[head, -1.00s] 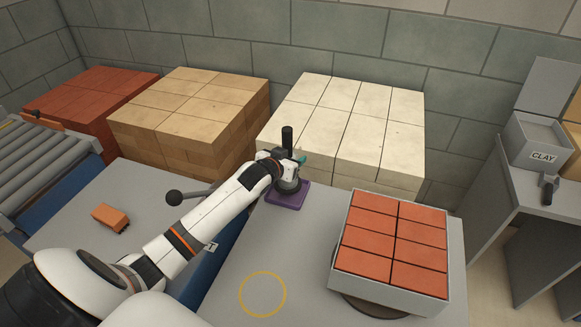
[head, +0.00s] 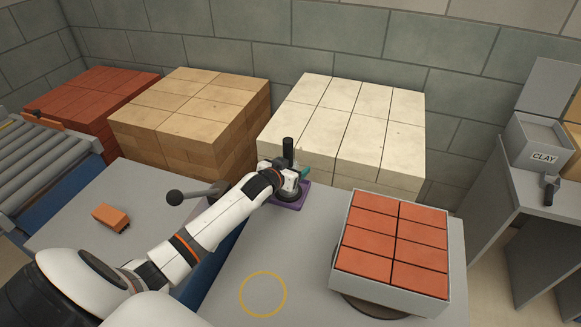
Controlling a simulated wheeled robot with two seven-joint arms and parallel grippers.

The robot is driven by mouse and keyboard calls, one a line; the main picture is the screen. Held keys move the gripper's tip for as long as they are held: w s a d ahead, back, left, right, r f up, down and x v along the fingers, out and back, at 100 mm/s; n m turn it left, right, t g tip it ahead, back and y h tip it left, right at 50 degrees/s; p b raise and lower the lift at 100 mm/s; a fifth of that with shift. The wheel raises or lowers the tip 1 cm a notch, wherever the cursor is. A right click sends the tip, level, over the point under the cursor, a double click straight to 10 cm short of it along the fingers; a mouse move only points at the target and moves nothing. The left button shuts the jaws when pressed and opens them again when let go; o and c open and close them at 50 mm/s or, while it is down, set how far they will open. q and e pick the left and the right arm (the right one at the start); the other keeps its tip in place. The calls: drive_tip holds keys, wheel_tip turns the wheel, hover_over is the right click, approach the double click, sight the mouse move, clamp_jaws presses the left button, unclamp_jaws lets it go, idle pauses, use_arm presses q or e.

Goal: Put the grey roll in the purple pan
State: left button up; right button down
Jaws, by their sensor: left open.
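The purple pan (head: 301,200) sits on the grey table at its far left edge, in front of the cream brick stack. My left gripper (head: 290,186) reaches over the pan from the left and is open. It hides much of the pan. A small grey shape shows at the fingers, low over the pan; I cannot tell whether it is the grey roll or part of the gripper, nor whether it touches the pan. My right gripper is not in view.
A grey tray (head: 389,289) of orange bricks stands on the table's right side. A yellow ring (head: 263,294) marks clear table in front. Cream bricks (head: 345,120) stand behind the pan.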

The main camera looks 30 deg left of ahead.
use_arm(q)
drive_tip(key=shift+r, duration=0.15)
drive_tip(key=v, duration=1.2)
